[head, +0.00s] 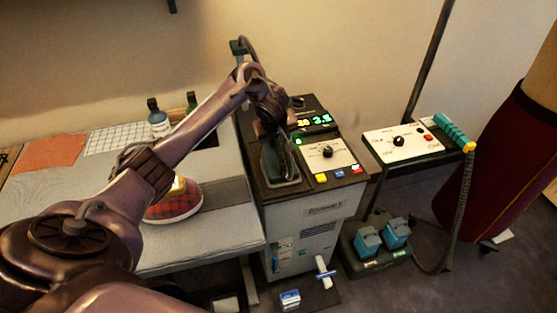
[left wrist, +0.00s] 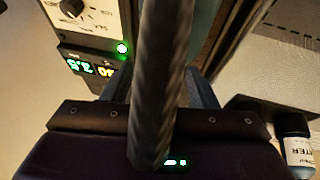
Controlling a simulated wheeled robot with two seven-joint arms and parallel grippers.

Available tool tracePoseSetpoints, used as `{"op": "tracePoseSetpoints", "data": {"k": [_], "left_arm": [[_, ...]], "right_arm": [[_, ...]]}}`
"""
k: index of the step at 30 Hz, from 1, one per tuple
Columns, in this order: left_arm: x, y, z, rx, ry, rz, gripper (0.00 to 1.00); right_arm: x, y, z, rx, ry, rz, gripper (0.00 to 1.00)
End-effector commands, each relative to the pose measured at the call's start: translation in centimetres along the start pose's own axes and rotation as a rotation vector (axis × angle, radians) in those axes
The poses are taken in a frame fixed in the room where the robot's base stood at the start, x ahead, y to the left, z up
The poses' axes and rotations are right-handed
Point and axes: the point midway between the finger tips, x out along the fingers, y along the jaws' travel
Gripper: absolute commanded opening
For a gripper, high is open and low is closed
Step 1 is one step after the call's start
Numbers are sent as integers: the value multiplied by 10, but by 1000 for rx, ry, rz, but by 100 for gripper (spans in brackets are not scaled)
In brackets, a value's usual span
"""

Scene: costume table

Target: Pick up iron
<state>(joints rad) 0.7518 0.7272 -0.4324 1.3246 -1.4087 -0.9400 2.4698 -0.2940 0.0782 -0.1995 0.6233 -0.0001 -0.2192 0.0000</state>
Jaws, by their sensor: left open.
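My left gripper (head: 283,143) is open, pointing down over the dark rest (head: 284,183) on top of the steam unit (head: 310,215). A dark form shows between and below the fingers; I cannot tell how much of it is iron and how much is finger. The iron is not clearly visible in either view. In the left wrist view a dark ribbed hose (left wrist: 160,70) runs down the middle, in front of the gripper (left wrist: 160,88), and hides what lies between the fingers. My right gripper is not in view.
A hose post (head: 240,47) rises behind my arm. The unit's panel (head: 328,153) with knob and buttons is right of the gripper. The ironing table, left, holds a plaid pressing ham (head: 175,205) and bottles (head: 158,120). A second control box (head: 403,141) stands right.

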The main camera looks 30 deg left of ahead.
Motion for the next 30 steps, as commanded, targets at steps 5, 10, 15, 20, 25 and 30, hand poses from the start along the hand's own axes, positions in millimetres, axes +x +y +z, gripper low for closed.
{"op": "tracePoseSetpoints", "data": {"k": [5,10,15,20,25,30], "left_arm": [[23,-2,-2,-2,0,-1,53],[48,-2,-4,-1,0,-1,53],[58,-2,-5,0,1,1,53],[58,-2,-5,0,1,1,53],[58,-2,-5,0,1,1,35],[58,-2,-5,1,1,1,12]], "right_arm": [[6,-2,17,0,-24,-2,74],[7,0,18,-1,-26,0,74],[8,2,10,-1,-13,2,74],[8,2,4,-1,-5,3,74],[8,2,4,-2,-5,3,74],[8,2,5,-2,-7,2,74]]}}
